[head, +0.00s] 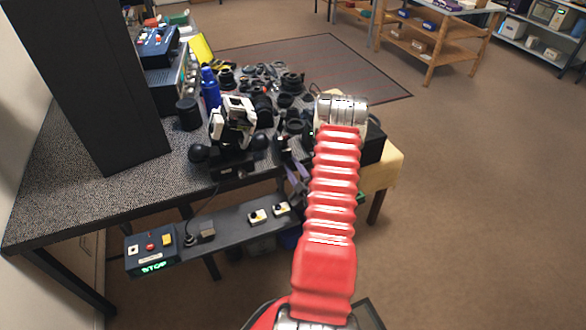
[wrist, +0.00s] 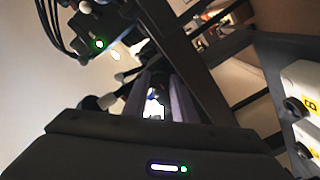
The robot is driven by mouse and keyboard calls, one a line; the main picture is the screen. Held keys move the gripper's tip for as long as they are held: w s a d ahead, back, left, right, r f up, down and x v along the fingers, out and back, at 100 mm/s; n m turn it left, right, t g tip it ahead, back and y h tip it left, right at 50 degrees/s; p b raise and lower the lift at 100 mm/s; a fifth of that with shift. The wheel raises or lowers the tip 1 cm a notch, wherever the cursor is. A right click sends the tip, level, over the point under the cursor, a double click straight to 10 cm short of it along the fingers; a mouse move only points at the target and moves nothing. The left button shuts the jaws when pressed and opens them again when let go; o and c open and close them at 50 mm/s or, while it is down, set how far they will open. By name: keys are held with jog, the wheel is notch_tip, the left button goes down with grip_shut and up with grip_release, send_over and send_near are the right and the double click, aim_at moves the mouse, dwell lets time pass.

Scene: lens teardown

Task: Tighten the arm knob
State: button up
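My gripper (wrist: 164,84) shows in the wrist view as two dark purplish fingers with a gap between them. A small white and blue patch (wrist: 154,108) shows through the gap, and I cannot tell what it is. In the head view the gripper (head: 297,180) is partly hidden by my red arm, at the table's front edge. Left of it stands a black-and-white jointed device (head: 235,122) with black balls (head: 199,153) at its base. A dark rounded knob shape (wrist: 90,103) lies left of the fingers in the wrist view, apart from them. I cannot tell for sure which part is the arm knob.
A control shelf (head: 215,225) with a lit STOP box (head: 150,252) and small yellow-white switches (head: 257,217) runs along the table front. Lens parts (head: 291,82), a blue bottle (head: 210,90) and a dark pillar (head: 95,85) crowd the table (head: 75,205).

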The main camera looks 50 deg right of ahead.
jog(key=c, duration=0.6)
jog(key=shift+o, duration=0.2)
jog(key=shift+f+m, duration=0.1)
jog(key=shift+m, duration=0.3)
jog(key=m, duration=0.5)
jog(key=shift+a, duration=0.1)
jog(key=m, duration=0.5)
jog(key=shift+f, duration=0.1)
jog(key=m, duration=0.7)
jog(key=shift+a, duration=0.1)
jog(key=o, duration=1.1)
jog(key=shift+c, duration=0.2)
